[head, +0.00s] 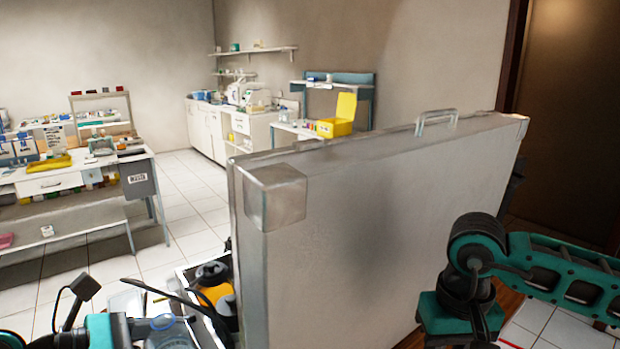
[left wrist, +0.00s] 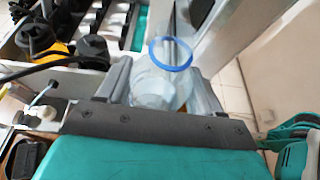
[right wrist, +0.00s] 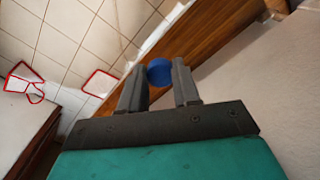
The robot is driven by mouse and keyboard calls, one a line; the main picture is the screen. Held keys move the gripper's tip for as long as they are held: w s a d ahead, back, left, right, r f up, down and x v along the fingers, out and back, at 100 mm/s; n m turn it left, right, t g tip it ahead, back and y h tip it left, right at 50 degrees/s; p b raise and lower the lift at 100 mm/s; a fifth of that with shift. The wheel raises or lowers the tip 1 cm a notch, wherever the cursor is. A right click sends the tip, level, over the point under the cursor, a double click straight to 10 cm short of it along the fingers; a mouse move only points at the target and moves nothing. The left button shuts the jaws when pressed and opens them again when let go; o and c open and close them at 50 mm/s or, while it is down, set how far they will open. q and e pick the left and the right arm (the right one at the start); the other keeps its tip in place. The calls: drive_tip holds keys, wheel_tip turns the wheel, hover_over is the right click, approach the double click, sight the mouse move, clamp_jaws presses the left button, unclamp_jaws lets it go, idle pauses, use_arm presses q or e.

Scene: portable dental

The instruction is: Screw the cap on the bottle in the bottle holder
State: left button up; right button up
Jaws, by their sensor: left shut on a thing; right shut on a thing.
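A clear bottle (left wrist: 158,88) with a blue ring at its open neck is between the fingers of my left gripper (left wrist: 162,82), which is shut on it. The bottle also shows at the bottom edge of the head view (head: 170,336). A blue cap (right wrist: 159,72) is between the fingertips of my right gripper (right wrist: 158,76), which is shut on it. The cap is out of the head view and well apart from the bottle. I cannot make out the bottle holder in these views.
A large grey case lid (head: 380,210) stands upright between my two arms. Black and orange equipment (head: 215,292) sits in the open case to its left. A bench (head: 60,180) with supplies and a counter (head: 208,125) are farther back. Tiled floor lies between.

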idle(0.4)
use_arm(q)
drive_tip(key=s+d+r+m+g+h, duration=0.2)
drive_tip(key=s+d+m+g, duration=0.3)
drive_tip(key=d+m+g, duration=0.2)
drive_tip(key=shift+s+m+g, duration=0.35)
drive_tip(key=shift+m+g, duration=0.15)
drive_tip(key=shift+g, duration=0.5)
use_arm(e)
drive_tip(key=shift+a, duration=0.1)
drive_tip(key=s+a+r+m, duration=0.8)
drive_tip(key=s+a+r, duration=0.4)
drive_tip(key=a+r, duration=0.2)
drive_tip(key=s+a+r+m, duration=0.1)
drive_tip(key=s+a+r, duration=0.1)
drive_tip(key=a+r, duration=0.45)
drive_tip(key=s+a+r, duration=0.3)
drive_tip(key=a, duration=0.7)
drive_tip(key=w+f+m, duration=0.3)
drive_tip(key=w+m, duration=0.8)
drive_tip(key=m, duration=0.7)
drive_tip(key=shift+w+a+f, duration=0.2)
drive_tip(key=shift+a, duration=0.15)
